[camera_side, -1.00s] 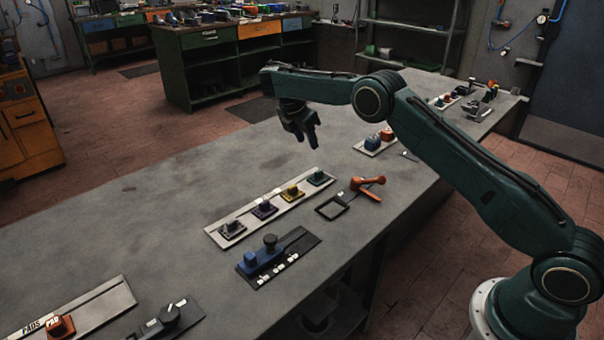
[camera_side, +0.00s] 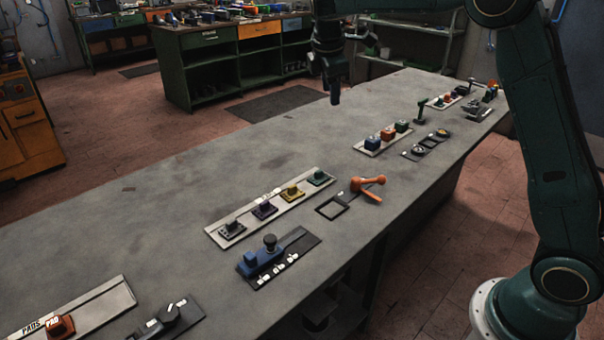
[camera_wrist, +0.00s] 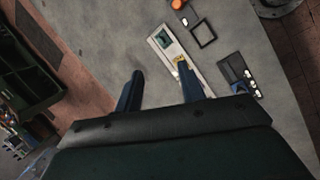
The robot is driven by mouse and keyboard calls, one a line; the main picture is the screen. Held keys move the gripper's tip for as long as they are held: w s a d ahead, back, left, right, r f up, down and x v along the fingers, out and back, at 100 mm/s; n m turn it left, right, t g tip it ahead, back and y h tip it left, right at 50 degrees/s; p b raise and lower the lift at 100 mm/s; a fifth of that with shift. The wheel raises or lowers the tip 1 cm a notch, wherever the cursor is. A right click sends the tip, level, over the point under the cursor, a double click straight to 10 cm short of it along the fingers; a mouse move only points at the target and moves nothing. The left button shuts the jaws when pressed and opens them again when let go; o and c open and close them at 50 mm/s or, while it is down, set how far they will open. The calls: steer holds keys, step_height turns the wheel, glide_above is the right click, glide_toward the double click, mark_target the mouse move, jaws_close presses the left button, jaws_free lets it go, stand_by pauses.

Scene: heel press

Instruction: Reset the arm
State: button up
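My gripper (camera_side: 334,92) hangs fingers-down in the side view, raised above the far edge of the grey bench (camera_side: 200,176). In the wrist view my gripper (camera_wrist: 160,88) shows its two dark blue fingers spread apart, with nothing between them. My arm is raised and folded up at the right of the side view. The gripper touches nothing on the bench.
A tray strip (camera_side: 225,232) of several coloured blocks, a blue press-like device (camera_side: 262,258), an orange mallet-shaped tool (camera_side: 368,188) and a square frame (camera_side: 332,207) lie on the bench. More blocks and devices stand at its far end. The bench's left middle is clear.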

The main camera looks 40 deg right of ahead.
steer(key=s+a+r+m+t+y, duration=0.1)
steer(key=s+a+r+m, duration=0.15)
steer(key=s, duration=0.65)
steer(key=s+a+r+m+t+y, duration=0.1)
steer(key=s+r+m, duration=0.3)
steer(key=s, duration=0.6)
steer(key=s+a+f+m+y, duration=0.1)
steer(key=s+a+f+m, duration=0.1)
steer(key=s, duration=0.6)
steer(key=s+a+f+m+t, duration=0.1)
steer(key=s+a+f+m, duration=0.2)
steer(key=s+f, duration=0.2)
steer(key=s, duration=0.3)
steer(key=shift+m+y, duration=0.35)
steer(key=shift+y, duration=0.05)
